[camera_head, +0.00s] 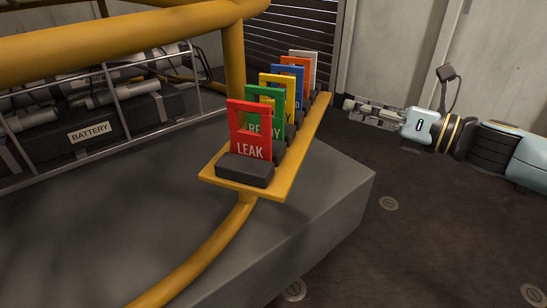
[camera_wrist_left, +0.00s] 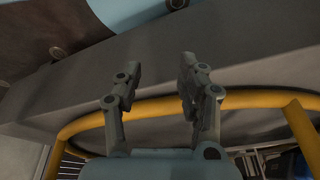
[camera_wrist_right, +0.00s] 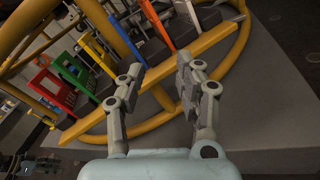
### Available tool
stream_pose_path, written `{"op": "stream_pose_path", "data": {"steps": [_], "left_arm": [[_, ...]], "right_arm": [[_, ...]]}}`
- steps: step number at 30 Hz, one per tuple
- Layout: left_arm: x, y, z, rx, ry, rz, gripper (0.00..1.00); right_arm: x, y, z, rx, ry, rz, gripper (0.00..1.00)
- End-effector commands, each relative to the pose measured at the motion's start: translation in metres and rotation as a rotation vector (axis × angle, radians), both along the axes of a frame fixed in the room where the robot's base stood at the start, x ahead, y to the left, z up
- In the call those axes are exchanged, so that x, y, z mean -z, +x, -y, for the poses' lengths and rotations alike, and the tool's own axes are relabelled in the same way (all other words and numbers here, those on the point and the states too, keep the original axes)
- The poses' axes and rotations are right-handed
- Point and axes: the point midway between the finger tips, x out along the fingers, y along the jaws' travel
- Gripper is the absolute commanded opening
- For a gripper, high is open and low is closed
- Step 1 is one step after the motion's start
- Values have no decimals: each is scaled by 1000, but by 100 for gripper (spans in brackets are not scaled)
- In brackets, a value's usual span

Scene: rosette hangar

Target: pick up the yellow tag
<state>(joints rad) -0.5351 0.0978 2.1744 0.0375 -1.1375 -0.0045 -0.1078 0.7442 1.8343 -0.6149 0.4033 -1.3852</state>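The yellow tag (camera_head: 279,78) stands upright in a row of tags on a narrow yellow rack (camera_head: 310,130), between the green tag (camera_head: 279,100) in front and the blue tag (camera_head: 292,72) behind. The green tag hides part of it. It also shows in the right wrist view (camera_wrist_right: 97,49), left of and beyond the fingers. My right gripper (camera_head: 352,109) is open and empty, to the right of the rack and apart from it. In the left wrist view my left gripper (camera_wrist_left: 160,68) is open and empty; it is out of the head view.
A red tag (camera_head: 249,130) marked LEAK stands nearest, behind a dark block (camera_head: 245,170). Orange (camera_head: 302,64) and white (camera_head: 310,55) tags stand at the far end. Yellow railing (camera_head: 120,32) crosses the upper left, near a battery (camera_head: 90,133). Floor right of the grey platform (camera_head: 320,215) is clear.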

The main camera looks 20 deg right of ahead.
Motion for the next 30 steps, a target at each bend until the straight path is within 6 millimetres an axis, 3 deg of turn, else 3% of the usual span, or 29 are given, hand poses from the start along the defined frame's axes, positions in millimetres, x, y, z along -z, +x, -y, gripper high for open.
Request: {"op": "stream_pose_path", "data": {"steps": [1, 3, 7, 11, 21, 30], "left_arm": [[9, -4, 3, 5, -3, -10, 40], [-1, -3, 6, 10, -7, -5, 40], [-16, -2, 9, 16, -12, 2, 40], [-16, 1, 10, 16, -14, 31, 40], [26, 19, 10, 15, -18, 248, 40], [35, 25, 10, 19, -18, 347, 40]], "right_arm": [[13, -5, -20, -81, -88, 63, 35], [5, -13, -42, -173, -189, 165, 35], [-6, -25, -68, -275, -304, 288, 35], [-11, -28, -79, -309, -341, 335, 35], [-12, -9, -99, -303, -337, 337, 35], [-14, 6, -118, -303, -337, 335, 35]]}}
